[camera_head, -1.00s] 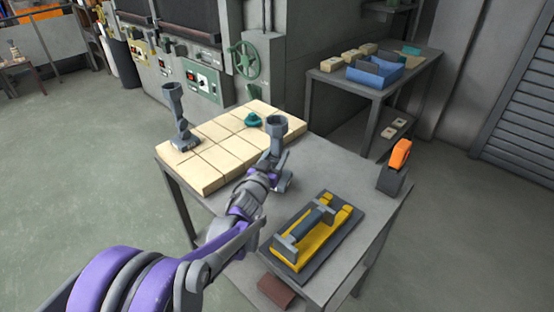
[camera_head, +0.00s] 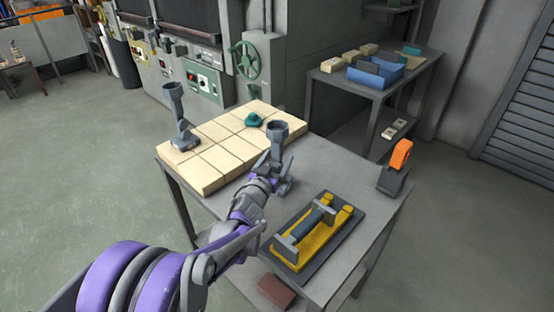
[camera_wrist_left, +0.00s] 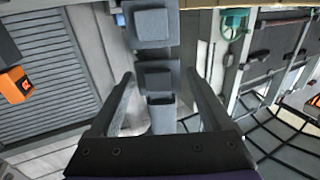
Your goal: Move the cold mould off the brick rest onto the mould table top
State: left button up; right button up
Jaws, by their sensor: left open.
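A grey mould with a cup-shaped top (camera_head: 277,131) is upright by the right edge of the cream brick rest (camera_head: 205,178), over the grey mould table top (camera_head: 325,178). Whether its foot touches the table is hidden by my arm. My left gripper (camera_head: 276,172) is at its stem, reaching in from the near side. In the left wrist view the open fingers (camera_wrist_left: 158,76) lie on both sides of the mould's blocky grey body (camera_wrist_left: 152,27), with a gap on each side. A second, similar grey mould (camera_head: 174,92) stands upright on the brick rest's left end. My right gripper is not in view.
A teal object (camera_head: 254,119) lies on the bricks. A dark tray with a yellow, grey-ended tool (camera_head: 318,235) takes up the near right of the table. An orange-topped device (camera_head: 400,155) stands at the right edge. Some table top between them is bare.

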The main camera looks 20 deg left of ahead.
pick_arm(q)
jog(key=shift+s+r, duration=0.15)
jog(key=shift+r, duration=0.1)
jog(key=s+b, duration=0.1)
jog(key=s, duration=1)
jog(key=shift+s+d+b, duration=0.3)
jog(key=shift+s+d, duration=0.05)
jog(key=shift+s, duration=0.05)
